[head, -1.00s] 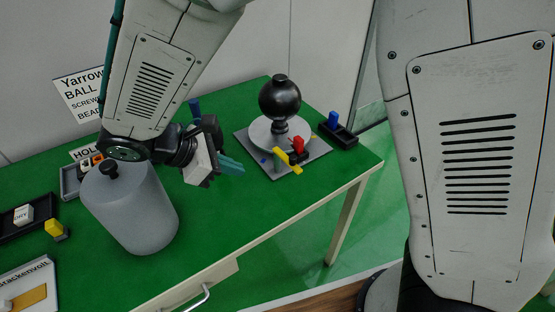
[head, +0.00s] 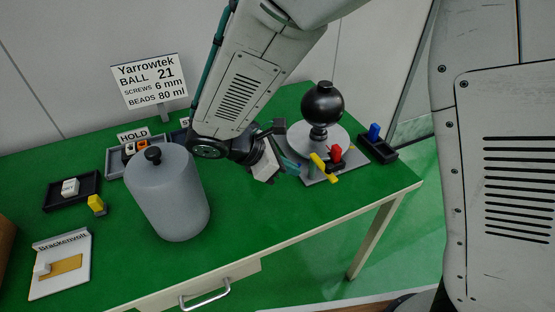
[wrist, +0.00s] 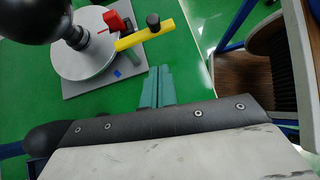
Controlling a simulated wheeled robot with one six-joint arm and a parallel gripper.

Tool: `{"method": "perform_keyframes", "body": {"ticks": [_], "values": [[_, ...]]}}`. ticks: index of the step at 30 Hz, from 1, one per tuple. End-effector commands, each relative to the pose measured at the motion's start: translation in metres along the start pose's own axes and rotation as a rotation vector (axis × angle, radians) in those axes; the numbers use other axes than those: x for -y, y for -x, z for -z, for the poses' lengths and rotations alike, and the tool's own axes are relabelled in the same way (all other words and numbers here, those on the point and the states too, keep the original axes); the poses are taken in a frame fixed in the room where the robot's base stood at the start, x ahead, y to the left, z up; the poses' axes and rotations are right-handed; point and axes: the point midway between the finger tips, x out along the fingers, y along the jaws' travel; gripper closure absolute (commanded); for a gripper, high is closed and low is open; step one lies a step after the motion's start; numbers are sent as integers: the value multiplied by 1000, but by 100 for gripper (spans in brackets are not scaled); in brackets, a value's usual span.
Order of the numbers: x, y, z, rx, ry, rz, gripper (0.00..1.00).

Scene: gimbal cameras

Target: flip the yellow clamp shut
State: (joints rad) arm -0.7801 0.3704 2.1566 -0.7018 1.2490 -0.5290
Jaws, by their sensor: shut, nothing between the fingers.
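The yellow clamp (head: 323,167) is a flat bar at the front of a grey base plate (head: 348,170), beside a round grey disc (head: 308,140) that carries a black ball (head: 322,102). In the wrist view the yellow clamp (wrist: 144,36) sticks out past the disc's edge, with a black knob (wrist: 153,22) near its outer end. A red block (head: 336,153) sits next to it. My gripper (head: 297,170) has teal fingers; it is shut and empty, just left of the clamp. In the wrist view the fingertips (wrist: 158,70) are below the bar with a gap between.
A large grey cylinder (head: 168,195) with a black knob stands left of my arm. A sign (head: 150,84) stands at the back. The table's front edge is near the clamp.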

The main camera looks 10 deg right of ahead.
Motion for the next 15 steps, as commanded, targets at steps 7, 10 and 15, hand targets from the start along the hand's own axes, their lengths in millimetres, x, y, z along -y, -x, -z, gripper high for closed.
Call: {"method": "perform_keyframes", "body": {"ticks": [7,10,15], "values": [[0,-43,-13,0,-2,3,100],[0,-51,-21,-1,-2,2,100],[0,-58,-29,0,0,1,100]]}}
